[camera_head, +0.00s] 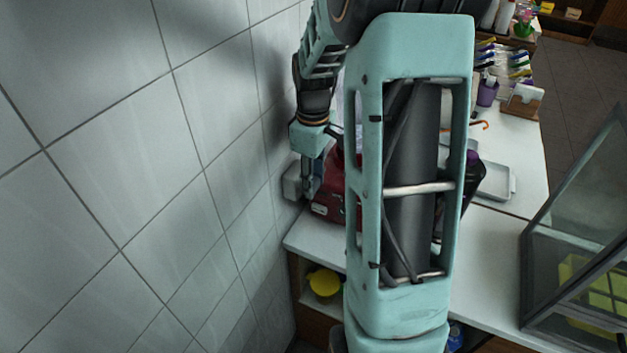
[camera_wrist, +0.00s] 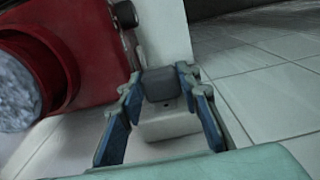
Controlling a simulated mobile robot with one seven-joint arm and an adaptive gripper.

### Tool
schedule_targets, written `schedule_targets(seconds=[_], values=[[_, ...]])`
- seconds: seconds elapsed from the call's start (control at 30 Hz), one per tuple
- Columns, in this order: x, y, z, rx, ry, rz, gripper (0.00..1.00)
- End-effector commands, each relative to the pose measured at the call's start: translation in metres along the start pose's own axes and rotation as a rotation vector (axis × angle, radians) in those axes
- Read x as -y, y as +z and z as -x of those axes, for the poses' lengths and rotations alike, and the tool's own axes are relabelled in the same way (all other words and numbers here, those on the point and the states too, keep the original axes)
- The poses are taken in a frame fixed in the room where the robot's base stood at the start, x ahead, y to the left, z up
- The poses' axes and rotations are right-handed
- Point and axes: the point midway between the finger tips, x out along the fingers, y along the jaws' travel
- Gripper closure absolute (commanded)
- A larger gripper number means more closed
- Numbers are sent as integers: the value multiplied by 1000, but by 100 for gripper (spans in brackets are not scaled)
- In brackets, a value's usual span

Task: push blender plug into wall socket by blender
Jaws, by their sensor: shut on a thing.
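The blender has a red base (camera_head: 330,200) on the counter close to the tiled wall; its red body (camera_wrist: 75,45) fills the left of the wrist view. The wall socket is a pale box (camera_head: 293,183) on the wall beside the blender; in the wrist view a pale box (camera_wrist: 168,124) shows between my fingers. My gripper (camera_head: 313,185) is at the socket, beside the blender. In the wrist view my gripper (camera_wrist: 159,83) is shut on the dark grey blender plug (camera_wrist: 160,87). The plug is right at the socket box; its prongs are hidden, and I cannot tell whether it is inserted.
The tiled wall (camera_head: 150,150) runs close along the left. My arm covers much of the counter (camera_head: 490,255). A grey tray (camera_head: 497,182), a purple cup (camera_head: 487,93) and a glass case (camera_head: 580,240) stand to the right. A yellow item (camera_head: 324,282) sits on the shelf below.

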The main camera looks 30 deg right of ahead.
Motion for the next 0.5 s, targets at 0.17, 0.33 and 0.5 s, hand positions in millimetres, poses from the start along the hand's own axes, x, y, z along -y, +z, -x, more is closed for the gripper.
schedule_targets(seconds=[0.17, 0.33, 0.5], values=[[0, 0, 0, 0, 0, 0, 96], [0, -2, 0, 0, 0, 1, 96], [0, -4, 0, 0, 0, 1, 96]])
